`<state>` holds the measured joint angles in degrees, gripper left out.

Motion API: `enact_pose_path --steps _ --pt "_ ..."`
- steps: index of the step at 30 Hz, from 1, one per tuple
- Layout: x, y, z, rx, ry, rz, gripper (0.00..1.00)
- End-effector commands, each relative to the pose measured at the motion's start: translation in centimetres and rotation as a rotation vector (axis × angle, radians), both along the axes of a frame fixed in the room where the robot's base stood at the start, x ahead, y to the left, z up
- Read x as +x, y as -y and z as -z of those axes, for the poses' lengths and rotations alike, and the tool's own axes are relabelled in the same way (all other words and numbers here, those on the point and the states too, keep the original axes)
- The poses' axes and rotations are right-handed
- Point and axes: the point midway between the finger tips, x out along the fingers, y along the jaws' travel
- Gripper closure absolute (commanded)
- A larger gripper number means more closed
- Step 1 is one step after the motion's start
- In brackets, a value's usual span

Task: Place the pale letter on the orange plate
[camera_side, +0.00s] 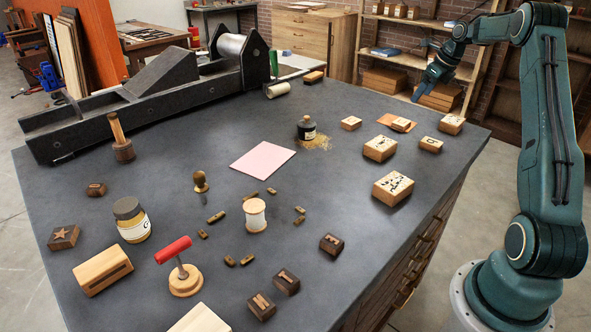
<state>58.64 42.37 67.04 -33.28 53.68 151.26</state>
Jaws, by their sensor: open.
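The orange plate (387,120) lies flat near the far right of the dark table. A small pale wooden block (403,124) sits on it or overlaps its right part. Other pale blocks stand nearby: one (351,123) to the left, one (431,145) at the front right with a dark mark, one (452,124) to the right, and two larger ones with black markings (380,148) (393,187) in front. I cannot tell which is the pale letter. My gripper (424,92) is open, empty and raised beyond the table's far right edge, apart from the blocks.
A black ink bottle (307,128) with spilled grains, a pink sheet (263,160) and a thread spool (255,215) lie mid-table. A long black press (150,100) fills the back left. Dark letter blocks (287,281) and a red-handled stamp (180,270) stand in front.

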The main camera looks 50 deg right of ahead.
Motion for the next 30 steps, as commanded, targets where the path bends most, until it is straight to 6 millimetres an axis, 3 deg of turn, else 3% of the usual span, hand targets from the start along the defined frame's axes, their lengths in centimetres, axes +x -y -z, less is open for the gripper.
enact_pose_path --steps 11,17,23,30 --pt "0.0 -0.1 0.0 -0.001 0.000 -0.003 0.25" --pt "0.7 -1.7 -1.2 -0.032 0.000 -0.075 0.25" --pt "2.1 -6.3 -4.2 -0.123 -0.002 -0.285 0.25" --pt "2.9 -14.7 -8.6 -0.283 -0.005 -0.651 0.25"
